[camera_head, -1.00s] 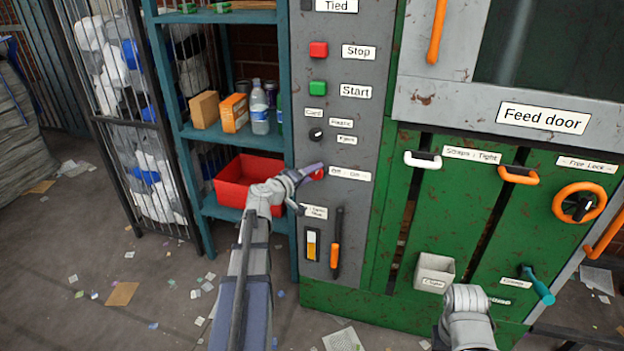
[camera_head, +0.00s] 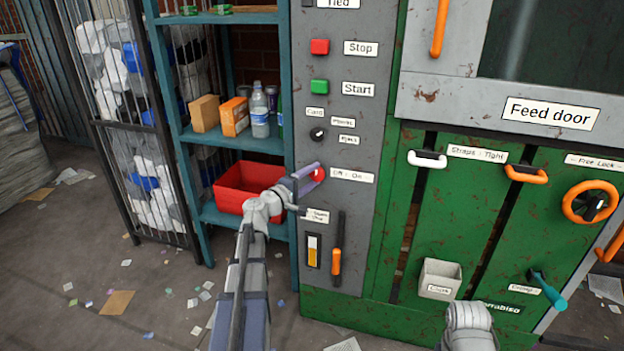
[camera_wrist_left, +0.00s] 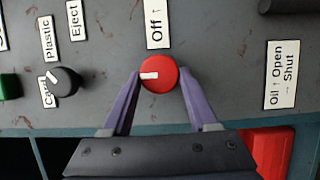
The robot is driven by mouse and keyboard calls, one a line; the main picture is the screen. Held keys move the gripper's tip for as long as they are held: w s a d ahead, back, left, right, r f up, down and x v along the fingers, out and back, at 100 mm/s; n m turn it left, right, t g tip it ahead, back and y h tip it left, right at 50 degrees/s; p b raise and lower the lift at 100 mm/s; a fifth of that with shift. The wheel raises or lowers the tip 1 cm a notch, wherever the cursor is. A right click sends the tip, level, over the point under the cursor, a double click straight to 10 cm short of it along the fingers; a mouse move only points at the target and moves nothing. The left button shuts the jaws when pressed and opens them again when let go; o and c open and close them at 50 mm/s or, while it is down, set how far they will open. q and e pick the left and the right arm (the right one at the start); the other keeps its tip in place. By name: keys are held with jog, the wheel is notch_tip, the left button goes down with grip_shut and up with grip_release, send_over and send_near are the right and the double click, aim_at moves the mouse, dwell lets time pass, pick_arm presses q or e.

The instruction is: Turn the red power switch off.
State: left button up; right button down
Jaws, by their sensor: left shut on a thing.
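The red power switch (camera_wrist_left: 165,76) is a round red knob with a white mark that points left in the left wrist view. A label (camera_wrist_left: 154,22) with the word Off sits beside it. In the head view the switch (camera_head: 318,174) is on the grey panel, left of its Off - On label (camera_head: 351,176). My left gripper (camera_wrist_left: 157,78) has its two purple fingers on either side of the knob, shut on it. It also shows in the head view (camera_head: 313,173). My right wrist shows at the lower right, but no right fingers are visible.
A black selector knob (camera_head: 317,134), a green start button (camera_head: 319,87) and a red stop button (camera_head: 320,47) are above the switch. An orange-handled lever (camera_head: 336,262) is below. A shelf with a red bin (camera_head: 238,183) stands to the left.

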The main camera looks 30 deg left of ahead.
dwell(0.3)
pick_arm(q)
jog(key=o, duration=1.3)
jog(key=shift+o, duration=0.2)
jog(key=shift+s, duration=0.1)
jog(key=s+a, duration=0.1)
jog(key=s, duration=0.6)
jog(key=shift+s, duration=0.3)
jog(key=shift+a, duration=0.1)
